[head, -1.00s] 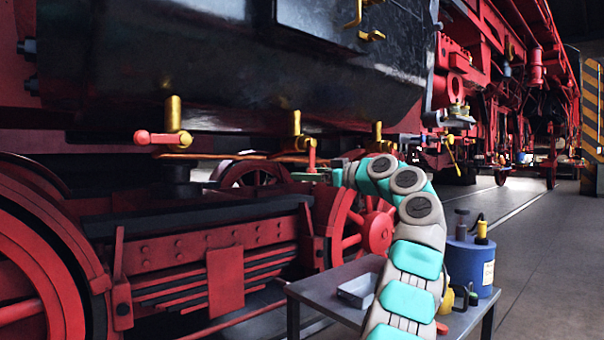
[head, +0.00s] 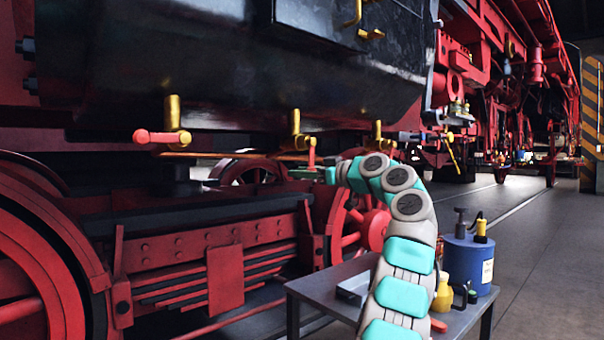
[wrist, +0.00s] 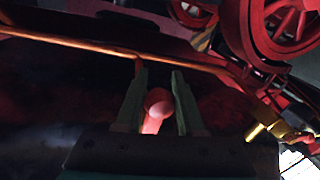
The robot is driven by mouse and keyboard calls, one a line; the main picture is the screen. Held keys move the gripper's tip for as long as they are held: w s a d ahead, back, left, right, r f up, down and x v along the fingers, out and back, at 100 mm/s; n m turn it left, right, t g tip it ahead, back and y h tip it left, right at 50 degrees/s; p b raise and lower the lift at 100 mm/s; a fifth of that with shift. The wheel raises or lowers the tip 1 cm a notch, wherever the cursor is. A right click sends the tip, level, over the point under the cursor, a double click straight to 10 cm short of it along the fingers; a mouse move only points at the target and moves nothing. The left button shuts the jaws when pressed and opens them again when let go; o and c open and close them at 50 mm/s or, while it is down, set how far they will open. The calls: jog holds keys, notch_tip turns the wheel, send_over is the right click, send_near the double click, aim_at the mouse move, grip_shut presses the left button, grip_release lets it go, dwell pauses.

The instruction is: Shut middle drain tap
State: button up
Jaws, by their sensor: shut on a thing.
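The middle drain tap (head: 296,128) is a brass fitting under the black cylinder. Its red lever (head: 312,154) hangs straight down in the head view. My gripper (head: 308,173) is at the lower end of this lever, reaching in from the right. In the wrist view my gripper (wrist: 158,82) has its two green fingers on either side of the red lever (wrist: 156,108), shut on its rounded end. The left drain tap (head: 178,125) has its red lever pointing left, level. The right tap (head: 378,132) shows partly above my arm.
A copper pipe (head: 215,155) runs behind the taps, and in the wrist view (wrist: 75,40). Red wheels and frame lie below. A grey table (head: 305,285) with a tray, a yellow bottle (head: 443,293) and a blue drum (head: 470,262) stands near my arm.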

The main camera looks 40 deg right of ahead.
grip_shut()
jog(key=shift+a, duration=0.15)
dwell(0.8)
jog(key=a+r+m+t+h+p, duration=0.1)
jog(key=a+r+m+p, duration=0.2)
jog(key=m, duration=0.7)
jog(key=a+r+m+t+h+p, duration=0.1)
jog(key=a+r+m+h+p, duration=0.1)
jog(key=r+m+p, duration=0.3)
jog(key=shift+s+a+r+m+t+p, duration=0.4)
jog(key=shift+a+m, duration=0.5)
jog(key=shift+m, duration=1.5)
jog(key=shift+w+f+h, duration=0.1)
jog(key=shift+h, duration=0.2)
